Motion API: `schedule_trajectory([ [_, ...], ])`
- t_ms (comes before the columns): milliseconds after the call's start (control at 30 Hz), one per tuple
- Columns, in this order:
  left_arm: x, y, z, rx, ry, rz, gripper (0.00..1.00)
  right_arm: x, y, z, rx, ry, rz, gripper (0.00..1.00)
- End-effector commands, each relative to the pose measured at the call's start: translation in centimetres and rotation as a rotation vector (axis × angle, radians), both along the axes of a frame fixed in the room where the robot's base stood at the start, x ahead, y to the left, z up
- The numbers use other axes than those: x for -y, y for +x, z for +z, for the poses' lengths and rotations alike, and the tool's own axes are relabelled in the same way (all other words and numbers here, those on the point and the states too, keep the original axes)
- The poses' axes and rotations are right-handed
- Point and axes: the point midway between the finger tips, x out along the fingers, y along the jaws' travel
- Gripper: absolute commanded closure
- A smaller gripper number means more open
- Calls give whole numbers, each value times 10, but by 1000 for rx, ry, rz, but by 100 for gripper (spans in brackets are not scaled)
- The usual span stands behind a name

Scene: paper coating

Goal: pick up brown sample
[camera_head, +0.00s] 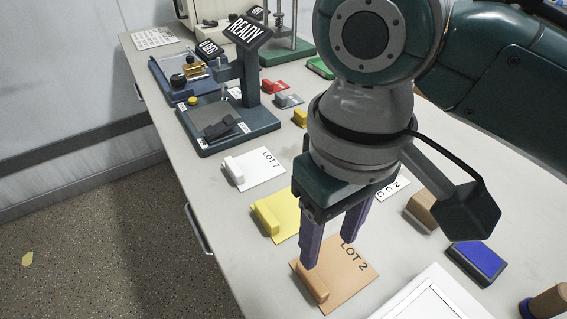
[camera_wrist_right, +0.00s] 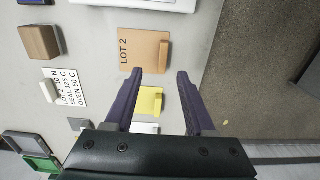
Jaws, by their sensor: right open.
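The brown sample (camera_head: 347,284) is a flat tan sheet marked LOT 2 with a raised tan block handle (camera_head: 313,283) along its left edge. It lies flat on the table at the front. It also shows in the right wrist view (camera_wrist_right: 139,50), with its handle beyond the fingertips. My right gripper (camera_head: 331,250) is open and empty, pointing down above the sample, with one finger overlapping the handle in the head view. In the wrist view its purple fingers (camera_wrist_right: 161,75) are apart with nothing between them at the tips. My left gripper is not in view.
A yellow sample (camera_head: 284,222) and a white LOT 7 sample (camera_head: 257,168) lie behind. A white framed tray (camera_head: 432,297), blue pad (camera_head: 476,262) and wooden block (camera_head: 422,210) are to the right. A blue READY device (camera_head: 228,122) stands farther back. The table's left edge is close.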

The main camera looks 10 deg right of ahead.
Motion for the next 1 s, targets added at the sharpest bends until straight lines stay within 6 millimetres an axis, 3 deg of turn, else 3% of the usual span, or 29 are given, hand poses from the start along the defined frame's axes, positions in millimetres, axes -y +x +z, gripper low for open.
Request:
schedule_trajectory([
  [700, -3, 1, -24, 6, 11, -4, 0, -6, 4, -94, -2, -6, -2, 45],
  [1000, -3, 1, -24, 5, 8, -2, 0, -6, 4, -98, 1, -5, -1, 45],
])
